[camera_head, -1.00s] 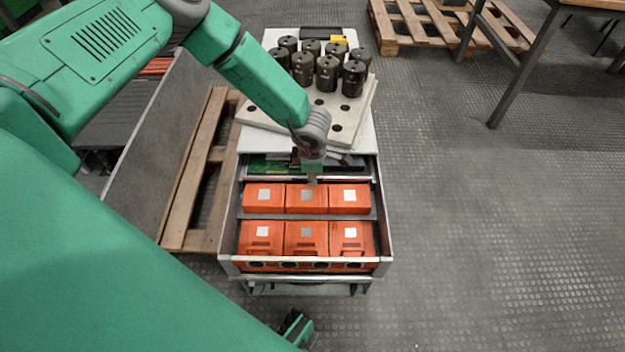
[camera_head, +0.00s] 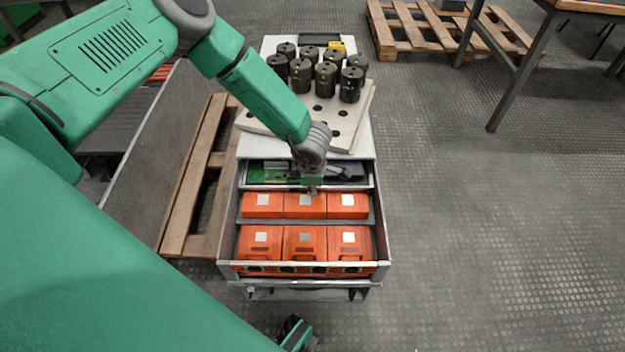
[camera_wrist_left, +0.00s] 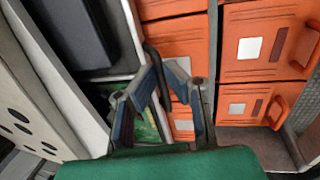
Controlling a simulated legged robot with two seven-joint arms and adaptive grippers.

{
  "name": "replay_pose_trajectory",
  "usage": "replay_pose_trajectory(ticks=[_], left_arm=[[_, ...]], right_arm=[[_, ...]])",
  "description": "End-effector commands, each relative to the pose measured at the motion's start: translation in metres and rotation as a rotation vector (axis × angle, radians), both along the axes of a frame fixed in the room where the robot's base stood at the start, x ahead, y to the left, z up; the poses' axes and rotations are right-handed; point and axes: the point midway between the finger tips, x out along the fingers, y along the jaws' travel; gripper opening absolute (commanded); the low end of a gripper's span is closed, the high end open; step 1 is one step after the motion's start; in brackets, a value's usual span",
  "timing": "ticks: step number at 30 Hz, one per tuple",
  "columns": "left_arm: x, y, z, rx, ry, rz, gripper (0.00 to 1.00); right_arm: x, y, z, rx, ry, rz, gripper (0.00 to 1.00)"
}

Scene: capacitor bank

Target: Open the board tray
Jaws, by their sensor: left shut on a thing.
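The board tray (camera_head: 362,184) is a shallow light-grey tray partly out of the cabinet. It holds a green circuit board (camera_head: 266,172) and a dark block (camera_head: 345,171). My left gripper (camera_head: 312,189) reaches down over the middle of its front edge. In the wrist view the two fingers (camera_wrist_left: 163,72) close in around a dark handle at the tray's pale front wall (camera_wrist_left: 131,22). The gripper is shut on the tray front; the exact contact is partly hidden by the fingers.
A larger open drawer (camera_head: 384,245) below holds two rows of orange boxes (camera_head: 305,243), close in front of the tray. Several dark cylinders (camera_head: 326,76) stand on a holed plate above. A pallet (camera_head: 185,215) lies to the left.

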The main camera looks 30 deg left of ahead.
Motion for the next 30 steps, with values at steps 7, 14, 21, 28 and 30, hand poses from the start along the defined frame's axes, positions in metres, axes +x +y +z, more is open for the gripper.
replay_pose_trajectory(ticks=[7, 14, 21, 28, 30], left_arm=[[-0.051, -0.028, 0.002, 0.001, 0.014, -0.008, 0.00], [-0.096, -0.055, 0.001, 0.002, 0.012, -0.005, 0.00], [-0.130, -0.075, 0.000, 0.004, 0.010, -0.002, 0.00], [-0.144, -0.083, -0.002, 0.005, 0.009, 0.001, 0.00], [-0.145, -0.084, -0.002, 0.005, 0.009, 0.002, 0.00]], right_arm=[[0.000, 0.000, 0.029, 0.000, 0.000, 0.000, 0.40], [0.000, 0.000, 0.048, 0.000, 0.000, 0.000, 0.40], [0.000, 0.000, 0.060, 0.000, 0.000, 0.000, 0.40], [0.000, 0.000, 0.064, 0.000, 0.000, 0.000, 0.40], [0.000, 0.000, 0.064, 0.000, 0.000, 0.000, 0.40]])
